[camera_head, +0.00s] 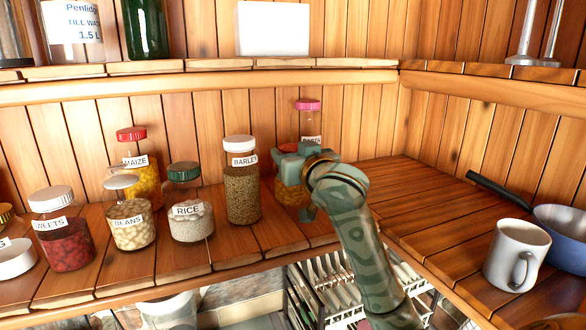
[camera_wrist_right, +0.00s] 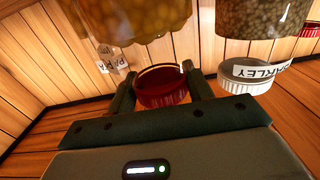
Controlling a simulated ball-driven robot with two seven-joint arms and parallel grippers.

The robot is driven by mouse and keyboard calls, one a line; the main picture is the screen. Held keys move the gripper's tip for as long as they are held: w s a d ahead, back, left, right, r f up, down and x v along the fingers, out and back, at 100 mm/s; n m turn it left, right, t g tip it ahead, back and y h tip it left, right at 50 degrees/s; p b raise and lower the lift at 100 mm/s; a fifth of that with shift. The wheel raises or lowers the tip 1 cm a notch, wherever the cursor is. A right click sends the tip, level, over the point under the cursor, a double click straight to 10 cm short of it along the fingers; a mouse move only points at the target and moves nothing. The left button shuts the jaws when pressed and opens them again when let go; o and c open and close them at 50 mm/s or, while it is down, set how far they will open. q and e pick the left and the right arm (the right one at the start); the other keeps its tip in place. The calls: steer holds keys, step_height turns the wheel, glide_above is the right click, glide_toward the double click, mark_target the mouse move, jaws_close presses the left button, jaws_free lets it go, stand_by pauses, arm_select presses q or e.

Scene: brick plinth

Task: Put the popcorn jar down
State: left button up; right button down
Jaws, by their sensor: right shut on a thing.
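The popcorn jar (camera_head: 291,193) holds yellow kernels and is partly hidden behind my right gripper in the head view. Its red lid (camera_wrist_right: 163,86) sits between the two fingers in the right wrist view, where the picture is upside down and the jar body (camera_wrist_right: 135,20) shows above it. My right gripper (camera_head: 300,168) is shut on the jar at its lid. The jar is upright over the wooden shelf, right of the barley jar. I cannot tell whether its base touches the boards. My left gripper is not in view.
The barley jar (camera_head: 242,190) stands close on the left, with rice (camera_head: 190,212) and several other jars beyond. A pink-lidded jar (camera_head: 309,122) stands behind. A white mug (camera_head: 516,256) and a blue pan (camera_head: 563,220) are on the right shelf. A dish rack (camera_head: 325,285) sits below.

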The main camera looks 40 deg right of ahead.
steer(key=shift+f+p, duration=0.3)
steer(key=shift+f, duration=1.15)
steer(key=c, duration=0.9)
jaws_free()
steer(key=shift+f, duration=0.2)
steer(key=o, duration=0.3)
steer(key=shift+s, duration=0.1)
steer(key=shift+r, duration=0.1)
